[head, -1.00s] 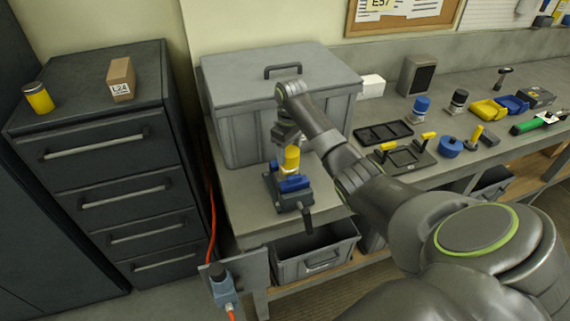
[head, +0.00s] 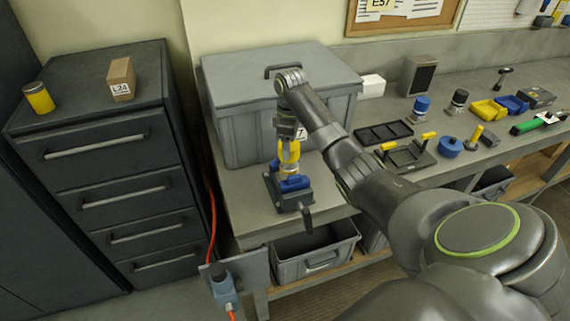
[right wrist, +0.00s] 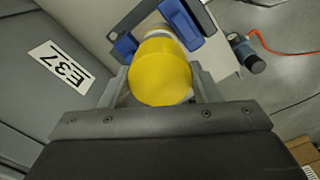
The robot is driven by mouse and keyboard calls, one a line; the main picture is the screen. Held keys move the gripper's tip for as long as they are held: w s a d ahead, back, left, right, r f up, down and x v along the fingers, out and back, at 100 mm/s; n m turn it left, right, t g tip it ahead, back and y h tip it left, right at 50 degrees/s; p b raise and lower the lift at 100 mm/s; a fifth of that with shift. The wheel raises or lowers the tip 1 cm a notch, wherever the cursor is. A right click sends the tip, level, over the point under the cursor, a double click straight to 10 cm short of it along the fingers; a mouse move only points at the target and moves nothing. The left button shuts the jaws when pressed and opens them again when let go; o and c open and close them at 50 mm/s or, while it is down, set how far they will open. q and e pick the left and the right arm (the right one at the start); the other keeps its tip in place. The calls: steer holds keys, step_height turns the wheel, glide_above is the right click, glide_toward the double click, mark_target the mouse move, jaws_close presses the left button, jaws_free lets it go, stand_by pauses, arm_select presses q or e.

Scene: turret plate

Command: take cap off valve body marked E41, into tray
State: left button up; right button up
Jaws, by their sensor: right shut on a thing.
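A yellow cap (head: 290,153) sits above a pale part, which I take for the valve body (head: 288,172), in a blue-jawed vise (head: 285,195) on the left part of the bench. In the right wrist view the cap (right wrist: 160,73) lies between my right gripper's fingers (right wrist: 160,85), with a white band and the blue vise jaws (right wrist: 185,20) behind it. My right gripper (head: 289,148) points down and is shut on the cap. I cannot tell whether cap and body still touch. No E41 mark is readable. A black compartment tray (head: 383,133) lies to the right. My left gripper is not in view.
A dark tray-like fixture with yellow handles (head: 405,157) lies at right. An open grey bin (head: 315,255) sits below the bench edge.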

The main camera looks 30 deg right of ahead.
steer(key=shift+r, duration=1.5)
steer(key=shift+s+f, duration=0.1)
